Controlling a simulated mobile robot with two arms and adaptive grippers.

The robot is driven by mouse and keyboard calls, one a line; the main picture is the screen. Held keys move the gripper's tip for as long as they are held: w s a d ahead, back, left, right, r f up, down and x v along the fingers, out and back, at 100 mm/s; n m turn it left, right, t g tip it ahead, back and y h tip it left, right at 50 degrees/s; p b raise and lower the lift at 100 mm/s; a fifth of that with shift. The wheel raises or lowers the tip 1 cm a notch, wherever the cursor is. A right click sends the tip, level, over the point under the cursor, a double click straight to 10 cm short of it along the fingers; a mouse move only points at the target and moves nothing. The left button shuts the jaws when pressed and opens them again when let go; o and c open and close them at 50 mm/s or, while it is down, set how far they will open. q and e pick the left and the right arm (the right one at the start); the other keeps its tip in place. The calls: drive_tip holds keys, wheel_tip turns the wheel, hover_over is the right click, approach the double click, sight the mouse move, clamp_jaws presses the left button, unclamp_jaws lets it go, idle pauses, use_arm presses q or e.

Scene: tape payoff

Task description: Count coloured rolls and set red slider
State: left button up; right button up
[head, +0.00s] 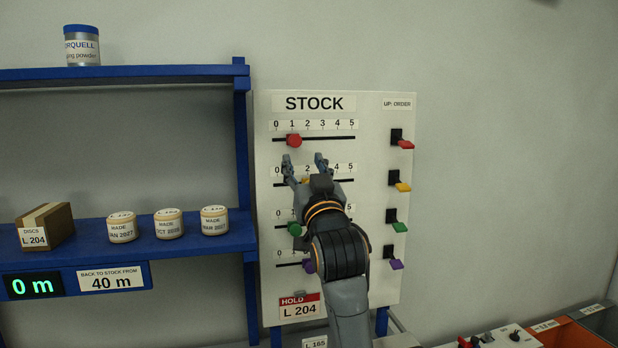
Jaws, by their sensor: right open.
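The red slider (294,140) sits at about 1 on the top scale of the white STOCK board (370,112). My right gripper (304,160) is open and empty, with its fingers pointing up just below the red slider's row. It partly covers the yellow slider (306,181) in the second row. The green slider (294,229) and purple slider (309,266) show at the left edge of my right arm, which hides much of the lower scales. No coloured rolls can be made out in this view. My left gripper is not in view.
Red, yellow, green and purple levers (401,143) line the board's right side. A blue shelf (190,245) at left holds a brown box (47,226) and three cream tubs (168,223). A control panel (500,338) and orange bin (570,334) stand lower right.

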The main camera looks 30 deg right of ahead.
drive_tip(key=shift+v, duration=2.15)
